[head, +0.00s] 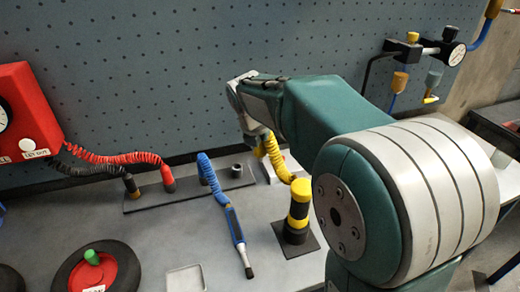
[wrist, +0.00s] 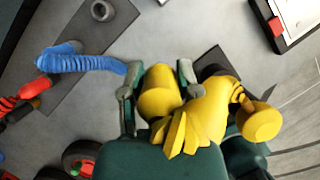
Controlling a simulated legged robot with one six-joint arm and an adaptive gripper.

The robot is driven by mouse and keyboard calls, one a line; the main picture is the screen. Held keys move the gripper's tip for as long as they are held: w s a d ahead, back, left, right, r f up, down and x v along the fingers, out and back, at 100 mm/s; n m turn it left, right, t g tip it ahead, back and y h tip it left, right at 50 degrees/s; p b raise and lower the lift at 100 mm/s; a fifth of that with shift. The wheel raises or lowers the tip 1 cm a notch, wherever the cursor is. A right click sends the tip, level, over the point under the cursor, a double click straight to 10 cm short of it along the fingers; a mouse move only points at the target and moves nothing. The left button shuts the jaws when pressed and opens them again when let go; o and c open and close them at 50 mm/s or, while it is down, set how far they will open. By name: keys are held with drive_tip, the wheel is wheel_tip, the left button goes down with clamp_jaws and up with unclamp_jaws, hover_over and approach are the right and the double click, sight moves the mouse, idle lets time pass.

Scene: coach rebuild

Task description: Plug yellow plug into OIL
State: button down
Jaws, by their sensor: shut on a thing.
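My gripper (head: 258,138) is shut on the yellow plug (wrist: 160,95), which sits between both fingers in the wrist view (wrist: 158,82). In the head view the plug is mostly hidden by my gripper. A coiled yellow cable (head: 277,158) runs from it down to a yellow and black post (head: 298,207) on a dark base. A dark socket strip (head: 150,203) lies on the bench to the left and below my gripper. An empty round socket (head: 237,170) stands at its right end, and also shows in the wrist view (wrist: 102,10). No OIL label is readable.
Red (head: 167,178) and black (head: 131,186) plugs and a blue coiled cable (head: 207,172) are at the strip. A blue tool (head: 236,228) lies in front. A red box (head: 30,110) is at left, a pegboard (head: 150,70) behind. A pale tray (head: 186,279) lies at the front.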

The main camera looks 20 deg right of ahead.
drive_tip(key=shift+r, duration=1.45)
